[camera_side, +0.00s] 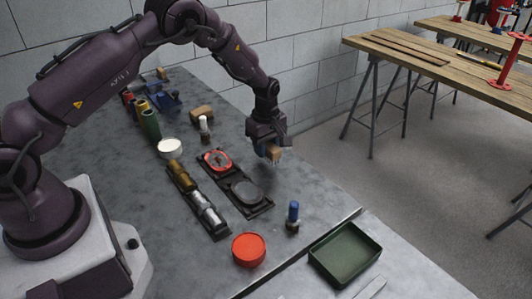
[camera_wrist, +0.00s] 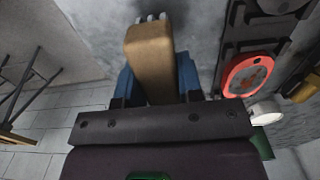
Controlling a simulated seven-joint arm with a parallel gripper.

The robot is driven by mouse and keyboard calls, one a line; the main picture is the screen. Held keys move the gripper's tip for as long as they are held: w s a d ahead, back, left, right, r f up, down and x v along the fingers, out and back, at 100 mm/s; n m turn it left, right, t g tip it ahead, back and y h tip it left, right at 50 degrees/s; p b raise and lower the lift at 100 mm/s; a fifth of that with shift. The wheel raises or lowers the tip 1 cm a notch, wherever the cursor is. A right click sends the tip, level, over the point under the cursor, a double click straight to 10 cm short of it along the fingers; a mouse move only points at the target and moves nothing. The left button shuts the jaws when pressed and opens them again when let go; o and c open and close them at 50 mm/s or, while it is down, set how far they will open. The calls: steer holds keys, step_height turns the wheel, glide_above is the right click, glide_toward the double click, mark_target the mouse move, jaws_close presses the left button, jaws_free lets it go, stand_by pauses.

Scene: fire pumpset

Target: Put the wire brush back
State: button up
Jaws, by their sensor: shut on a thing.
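The wire brush (camera_side: 274,153) has a tan wooden block body and is held off the bench by my gripper (camera_side: 267,147). In the wrist view the block (camera_wrist: 150,50) lies lengthwise between the blue fingers of my gripper (camera_wrist: 156,78), which are shut on its sides. Pale bristle tufts show at its far end in the wrist view. In the side view, faint bristles hang below the block, over the bench top (camera_side: 315,190) near its far edge. I cannot tell its exact height.
A dark holder with a red disc (camera_side: 217,159) and a grey disc (camera_side: 246,191) lies beside my gripper. Nearby are a tray of metal cylinders (camera_side: 202,205), a blue-topped tool (camera_side: 293,213), a red round lid (camera_side: 248,249), a green tray (camera_side: 345,252) and a tan block (camera_side: 202,113).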

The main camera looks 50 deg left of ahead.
steer(key=shift+f, duration=1.15)
steer(key=shift+f, duration=0.1)
steer(key=o, duration=0.8)
